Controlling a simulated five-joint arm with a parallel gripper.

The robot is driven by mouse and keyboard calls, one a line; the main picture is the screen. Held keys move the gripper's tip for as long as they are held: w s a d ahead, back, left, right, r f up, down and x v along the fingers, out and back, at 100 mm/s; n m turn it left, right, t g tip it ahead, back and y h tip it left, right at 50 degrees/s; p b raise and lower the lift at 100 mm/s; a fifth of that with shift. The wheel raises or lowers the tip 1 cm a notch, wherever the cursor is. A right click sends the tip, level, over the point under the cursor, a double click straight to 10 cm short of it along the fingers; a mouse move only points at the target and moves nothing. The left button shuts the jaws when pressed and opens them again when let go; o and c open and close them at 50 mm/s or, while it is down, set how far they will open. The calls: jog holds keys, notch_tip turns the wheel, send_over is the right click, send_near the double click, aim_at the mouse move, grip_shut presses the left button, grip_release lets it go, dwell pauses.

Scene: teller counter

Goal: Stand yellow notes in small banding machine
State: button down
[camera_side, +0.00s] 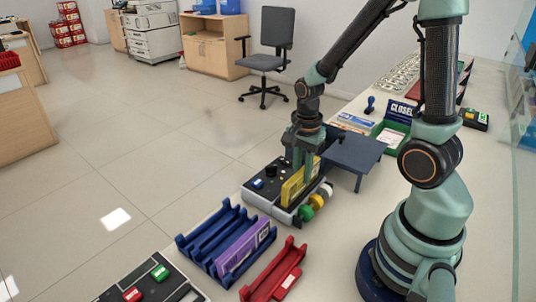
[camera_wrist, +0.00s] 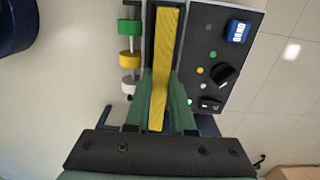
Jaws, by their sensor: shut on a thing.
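The yellow notes (camera_side: 291,189) are a bundle standing on edge at the small banding machine (camera_side: 257,197). My gripper (camera_side: 303,172) is shut on the bundle from above. In the wrist view the yellow notes (camera_wrist: 166,50) run lengthwise between the two fingers of my gripper (camera_wrist: 161,100). The small banding machine (camera_wrist: 212,68) has a dark slot along both sides of the bundle there, a blue button, a black knob and green, yellow and white rolls. The bundle's lower edge is hidden, so I cannot tell whether it rests on the slot floor.
A blue rack (camera_side: 203,246) holds a purple bundle (camera_side: 243,250) in front of the machine. A red rack (camera_side: 262,283) lies beside it. Another machine (camera_side: 115,292) with red and green buttons is at the bottom left. A dark blue stand (camera_side: 355,152) is close behind my gripper.

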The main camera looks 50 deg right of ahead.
jog(key=c, duration=0.7)
grip_release()
jog(key=shift+f, duration=0.1)
jog(key=shift+r, duration=3.55)
jog(key=shift+w+a+r+n, duration=0.1)
jog(key=shift+a+r+n, duration=0.15)
jog(key=shift+r+n, duration=0.2)
jog(key=a+r+n+t, duration=0.2)
jog(key=r+n, duration=0.1)
jog(key=n, duration=0.2)
jog(key=a+r+n+t, duration=0.1)
jog(key=a+r+n, duration=0.1)
jog(key=n, duration=0.4)
jog(key=a+r+n+t, duration=0.2)
jog(key=a+r+n, duration=0.1)
jog(key=r+n, duration=0.2)
jog(key=shift+s+n+t, duration=0.3)
jog(key=shift+s+n, duration=0.05)
jog(key=shift+n, duration=0.2)
